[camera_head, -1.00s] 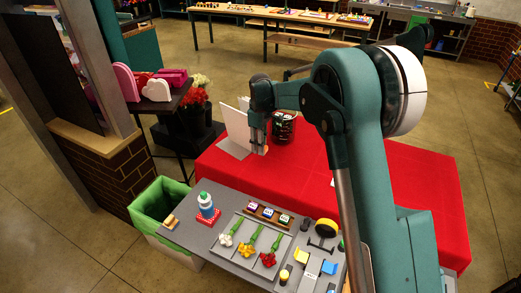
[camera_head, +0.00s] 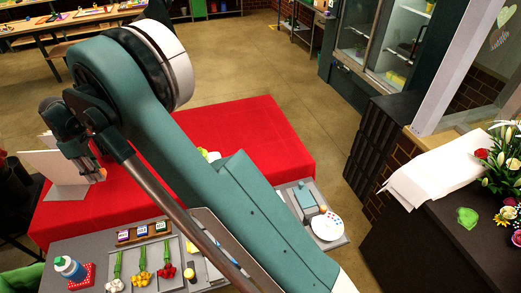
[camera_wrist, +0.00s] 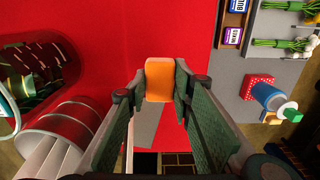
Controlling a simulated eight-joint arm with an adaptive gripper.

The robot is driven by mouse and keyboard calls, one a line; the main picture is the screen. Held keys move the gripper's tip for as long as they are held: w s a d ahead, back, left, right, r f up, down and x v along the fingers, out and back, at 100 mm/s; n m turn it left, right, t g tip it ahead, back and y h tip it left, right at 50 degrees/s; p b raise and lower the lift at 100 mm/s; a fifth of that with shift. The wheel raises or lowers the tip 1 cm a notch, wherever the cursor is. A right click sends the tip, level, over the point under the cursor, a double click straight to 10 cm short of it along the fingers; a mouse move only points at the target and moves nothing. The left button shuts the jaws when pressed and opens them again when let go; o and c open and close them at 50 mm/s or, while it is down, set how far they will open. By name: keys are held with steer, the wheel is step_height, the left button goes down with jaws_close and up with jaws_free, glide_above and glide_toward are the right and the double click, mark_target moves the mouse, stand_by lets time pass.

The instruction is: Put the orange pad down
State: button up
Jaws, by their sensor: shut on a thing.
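In the wrist view, the orange pad (camera_wrist: 160,78) is between the fingertips of my gripper (camera_wrist: 158,92), which is shut on it. The pad is in front of the red tablecloth (camera_wrist: 100,20); I cannot tell how high above the cloth it is. In the head view, my gripper (camera_head: 97,174) is at the left, over the left part of the red table (camera_head: 235,130) and beside a folded white board (camera_head: 45,163). The pad is too small to make out clearly in the head view.
Red cloth beyond my arm is largely bare.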

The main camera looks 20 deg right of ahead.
steer(key=shift+o, duration=0.2)
steer(key=w+d+m, duration=0.2)
steer(key=w+d, duration=0.1)
steer(key=d, duration=0.7)
steer(key=w+d+m, duration=0.2)
steer(key=w+d, duration=0.2)
steer(key=d, duration=0.6)
steer(key=shift+w+d+m, duration=0.3)
steer(key=d+m, duration=0.8)
steer(key=d, duration=2.9)
steer(key=shift+d+r+m, duration=0.2)
steer(key=shift+d+m, duration=0.1)
steer(key=shift+d, duration=0.1)
steer(key=s+d+m, duration=0.1)
steer(key=s+d, duration=0.1)
steer(key=d, duration=0.3)
steer(key=s+d+m, duration=0.2)
steer(key=d, duration=0.4)
steer(key=s+d+m, duration=0.1)
steer(key=s+d, duration=0.1)
steer(key=d, duration=0.4)
steer(key=shift+c, duration=0.2)
steer(key=shift+f, duration=0.15)
glide_above(274, 151)
steer(key=shift+d+f+p, duration=0.1)
steer(key=shift+f+p, duration=0.25)
steer(key=shift+f, duration=2.7)
steer(key=shift+f, duration=1.9)
